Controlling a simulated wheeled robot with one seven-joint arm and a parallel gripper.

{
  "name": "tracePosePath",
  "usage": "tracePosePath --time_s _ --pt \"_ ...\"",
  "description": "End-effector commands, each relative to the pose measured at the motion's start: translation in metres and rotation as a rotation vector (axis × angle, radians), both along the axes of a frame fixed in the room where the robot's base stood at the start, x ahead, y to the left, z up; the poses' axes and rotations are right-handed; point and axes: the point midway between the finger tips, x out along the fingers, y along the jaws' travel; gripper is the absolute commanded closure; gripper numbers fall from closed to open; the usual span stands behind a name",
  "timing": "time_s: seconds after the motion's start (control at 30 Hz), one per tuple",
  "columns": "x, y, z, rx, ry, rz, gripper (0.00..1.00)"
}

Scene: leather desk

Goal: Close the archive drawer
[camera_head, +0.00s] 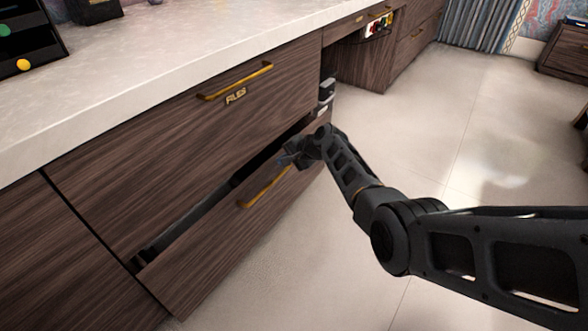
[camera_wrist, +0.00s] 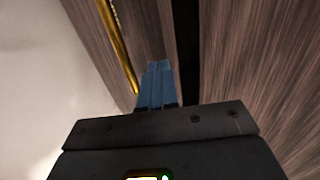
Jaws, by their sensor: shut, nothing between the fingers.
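The lower drawer (camera_head: 205,255) of the dark wood desk stands partly open, with a dark gap behind its front. No label on it is readable, so I cannot confirm by name that it is the archive drawer. It has a brass handle (camera_head: 265,188), which also shows in the wrist view (camera_wrist: 118,45). My gripper (camera_head: 284,160) is at the drawer front's upper edge, just above the handle. In the wrist view its blue fingers (camera_wrist: 157,80) are shut together and empty, beside the handle and the dark gap. I cannot tell whether they touch the drawer.
The upper drawer (camera_head: 130,165), labelled FILES, is shut and has a brass handle (camera_head: 236,81). A pale stone desktop (camera_head: 160,60) lies above. The light floor (camera_head: 440,130) is clear right of the desk. A dark tray (camera_head: 30,40) with coloured balls stands at top left.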

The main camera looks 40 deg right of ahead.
Motion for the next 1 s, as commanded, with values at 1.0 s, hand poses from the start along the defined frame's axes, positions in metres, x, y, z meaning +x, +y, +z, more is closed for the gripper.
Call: tracePosePath --time_s 1.0 --pt "0.013 0.007 0.004 0.0 -0.001 0.001 1.0"
